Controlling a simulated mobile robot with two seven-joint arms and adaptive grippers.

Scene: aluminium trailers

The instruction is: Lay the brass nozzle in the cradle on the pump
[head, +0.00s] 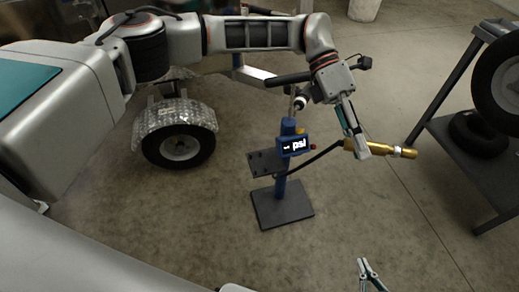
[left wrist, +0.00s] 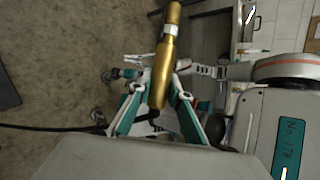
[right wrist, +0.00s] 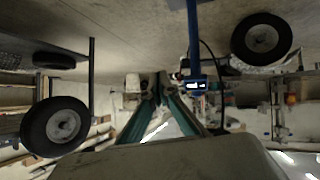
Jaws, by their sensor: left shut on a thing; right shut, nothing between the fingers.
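The brass nozzle (head: 380,149) is a golden cylinder with a silver collar near one end. My left gripper (head: 358,143) is shut on it and holds it in the air to the right of the pump. It also shows in the left wrist view (left wrist: 163,70), between the fingers. The blue pump (head: 284,160) stands upright on a dark base plate, with a "psi" display. A dark plate with holes (head: 264,163) sticks out from its left side; I cannot tell if this is the cradle. A black hose runs from the pump to the nozzle. My right gripper (head: 368,265) is shut and empty, low in the head view.
A trailer wheel under a metal fender (head: 174,122) stands to the left of the pump. A dark rack (head: 460,150) with tyres stands at the right. The floor around the pump base is clear.

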